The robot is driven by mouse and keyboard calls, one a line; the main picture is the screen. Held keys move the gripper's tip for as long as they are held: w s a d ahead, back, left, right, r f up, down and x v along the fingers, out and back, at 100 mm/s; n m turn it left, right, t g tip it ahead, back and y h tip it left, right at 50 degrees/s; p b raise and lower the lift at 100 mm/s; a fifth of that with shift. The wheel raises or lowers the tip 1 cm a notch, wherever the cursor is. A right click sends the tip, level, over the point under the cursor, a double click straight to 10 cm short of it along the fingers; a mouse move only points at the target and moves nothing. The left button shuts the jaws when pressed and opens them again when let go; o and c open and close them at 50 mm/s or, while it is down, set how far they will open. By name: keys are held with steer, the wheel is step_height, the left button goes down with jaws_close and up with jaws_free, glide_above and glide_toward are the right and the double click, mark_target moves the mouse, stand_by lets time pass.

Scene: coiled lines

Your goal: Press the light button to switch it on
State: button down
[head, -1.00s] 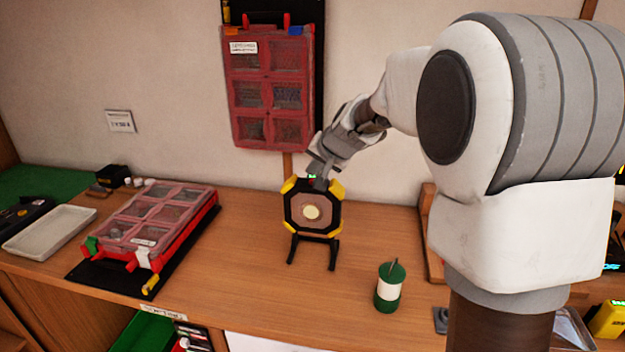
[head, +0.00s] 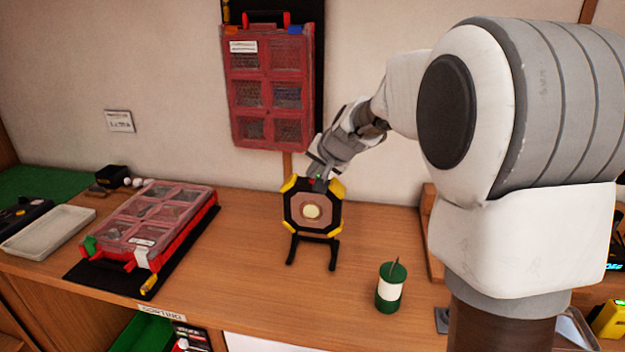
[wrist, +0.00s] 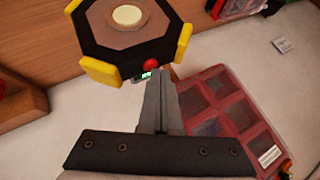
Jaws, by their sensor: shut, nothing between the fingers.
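The light (head: 299,222) is a black octagonal lamp with yellow corners and a pale round centre, upright on a black stand on the bench. In the wrist view the light (wrist: 110,45) fills the upper left. Its red button (wrist: 151,65) is on the top edge, beside a small green indicator (wrist: 146,75). My gripper (head: 319,185) is shut and empty, pointing down at the top of the light. In the wrist view the fingertips (wrist: 160,75) are right beside the red button; I cannot tell whether they touch it.
A red organiser case (head: 160,220) lies on a black mat to the left, near a pale tray (head: 48,234). A green and white spool (head: 390,288) stands at the front right. Another red case (head: 268,90) hangs on the wall behind. The bench around the stand is clear.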

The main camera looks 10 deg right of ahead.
steer(key=shift+f, duration=0.15)
stand_by(0.3)
steer(key=shift+r, duration=0.6)
steer(key=shift+p, duration=0.3)
step_height(320, 180, up, 6)
steer(key=p, duration=0.4)
